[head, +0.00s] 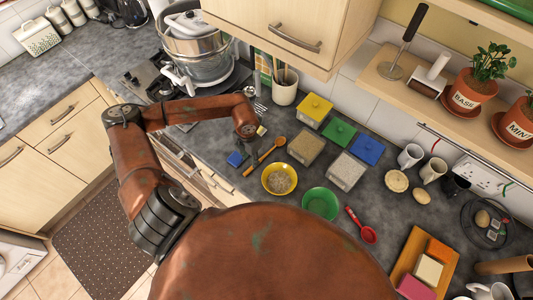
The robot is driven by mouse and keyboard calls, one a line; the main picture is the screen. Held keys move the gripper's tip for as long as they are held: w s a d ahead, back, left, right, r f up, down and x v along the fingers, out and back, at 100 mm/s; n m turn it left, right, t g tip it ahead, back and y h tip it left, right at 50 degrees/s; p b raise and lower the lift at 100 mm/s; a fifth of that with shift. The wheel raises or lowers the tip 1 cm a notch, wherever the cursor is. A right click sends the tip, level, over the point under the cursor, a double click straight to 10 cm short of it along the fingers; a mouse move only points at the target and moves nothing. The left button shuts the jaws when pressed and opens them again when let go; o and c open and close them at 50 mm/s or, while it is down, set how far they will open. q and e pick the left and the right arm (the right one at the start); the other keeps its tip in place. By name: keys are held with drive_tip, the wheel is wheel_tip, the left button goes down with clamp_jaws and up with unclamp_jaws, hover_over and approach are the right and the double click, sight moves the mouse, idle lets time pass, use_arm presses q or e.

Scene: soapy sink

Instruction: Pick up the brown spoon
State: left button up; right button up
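The brown spoon (267,154) lies on the dark grey worktop with its bowl up and to the right, behind the yellow bowl. My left arm reaches in from the left, and my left gripper (245,160) points down at the handle end of the spoon. Its fingers are small and dark here, and I cannot tell how far apart they are or whether they touch the handle. My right gripper is not in view.
A yellow bowl (279,179) with grainy contents, a green bowl (320,203) and a red spoon (361,226) lie nearby. Lidded canisters (306,146) stand behind, below a cupboard (300,32).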

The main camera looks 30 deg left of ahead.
sight(265, 156)
use_arm(q)
drive_tip(key=f, duration=0.2)
drive_tip(key=f+p, duration=0.1)
drive_tip(key=f, duration=0.1)
drive_tip(key=w+f+p, duration=0.1)
drive_tip(key=f, duration=0.1)
drive_tip(key=shift+d+f, duration=0.1)
drive_tip(key=shift+f, duration=0.5)
drive_tip(key=shift+c, duration=0.7)
clamp_jaws()
